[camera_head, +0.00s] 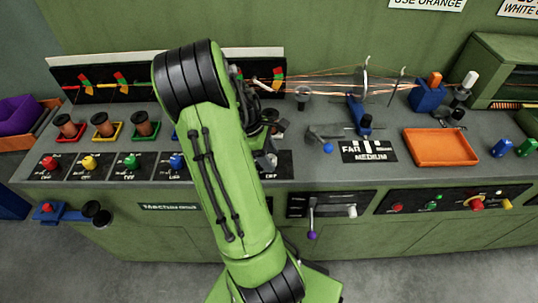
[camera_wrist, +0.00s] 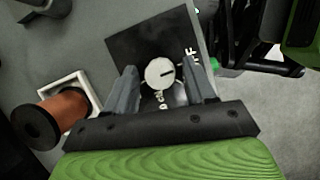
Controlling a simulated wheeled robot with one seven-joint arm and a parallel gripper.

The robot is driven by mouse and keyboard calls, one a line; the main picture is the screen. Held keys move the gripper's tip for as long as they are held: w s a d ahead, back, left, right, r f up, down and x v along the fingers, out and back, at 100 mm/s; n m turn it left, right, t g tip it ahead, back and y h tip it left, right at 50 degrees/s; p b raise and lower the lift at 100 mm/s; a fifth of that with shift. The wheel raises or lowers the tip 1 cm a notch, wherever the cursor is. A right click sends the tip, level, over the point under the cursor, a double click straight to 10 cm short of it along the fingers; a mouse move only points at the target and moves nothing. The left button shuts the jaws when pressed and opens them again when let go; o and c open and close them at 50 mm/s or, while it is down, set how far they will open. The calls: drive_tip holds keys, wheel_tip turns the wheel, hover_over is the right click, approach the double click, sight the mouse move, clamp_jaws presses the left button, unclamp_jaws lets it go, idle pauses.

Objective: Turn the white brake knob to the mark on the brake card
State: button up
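A round white knob (camera_wrist: 160,73) with a dark pointer line sits on a black card (camera_wrist: 135,48) in the wrist view. The pointer line runs toward the right of the picture, and white lettering beside the knob is only partly readable. My gripper (camera_wrist: 160,68) is open, with one finger on each side of the knob and gaps showing; I cannot tell how high the fingertips are above the card. In the head view my arm covers most of this spot; part of the black card (camera_head: 278,166) shows to its right. A card with white marks reading FAR and MEDIUM (camera_head: 368,150) lies further right.
A copper spool (camera_wrist: 62,110) in a white tray (camera_wrist: 88,90) is close left of my gripper. Red (camera_head: 49,162), yellow (camera_head: 90,162), green (camera_head: 131,161) and blue (camera_head: 176,161) knobs line the bench's left. An orange tray (camera_head: 440,147) lies right.

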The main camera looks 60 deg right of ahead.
drive_tip(key=c, duration=0.8)
